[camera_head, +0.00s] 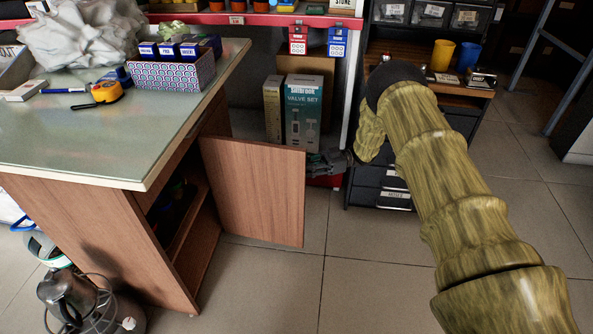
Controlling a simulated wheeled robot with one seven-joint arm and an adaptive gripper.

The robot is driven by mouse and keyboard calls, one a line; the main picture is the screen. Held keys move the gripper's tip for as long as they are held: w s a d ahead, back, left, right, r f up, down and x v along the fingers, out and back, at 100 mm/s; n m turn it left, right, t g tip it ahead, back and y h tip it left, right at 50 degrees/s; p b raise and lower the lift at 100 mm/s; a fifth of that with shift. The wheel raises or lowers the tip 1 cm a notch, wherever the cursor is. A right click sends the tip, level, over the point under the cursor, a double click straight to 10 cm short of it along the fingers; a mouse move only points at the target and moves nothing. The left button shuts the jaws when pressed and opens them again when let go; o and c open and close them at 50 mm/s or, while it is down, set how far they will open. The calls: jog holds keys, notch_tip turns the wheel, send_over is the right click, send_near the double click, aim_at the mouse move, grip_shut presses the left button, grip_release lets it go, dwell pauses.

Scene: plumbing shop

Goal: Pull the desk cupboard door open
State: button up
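The desk cupboard door (254,193) is a flat brown wood panel. It stands swung well out from the desk (110,250), with its free edge to the right. The cupboard opening (180,205) shows dark inside, with a shelf and dim, unclear contents. My gripper (324,163) is dark and small in view, close to the upper part of the door's free edge. The frame does not show whether it touches the door. Its fingers blend into the dark background, and I cannot tell whether they are open or shut.
A kettle (68,294) on a wire stand is at the lower left beside the desk. A valve set box (306,112) stands behind the door. A black drawer unit (378,185) stands behind my arm. The tiled floor (350,275) in front of the door is clear.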

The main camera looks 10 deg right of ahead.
jog(key=w+d, duration=0.1)
jog(key=d, duration=0.8)
jog(key=shift+w+a, duration=0.1)
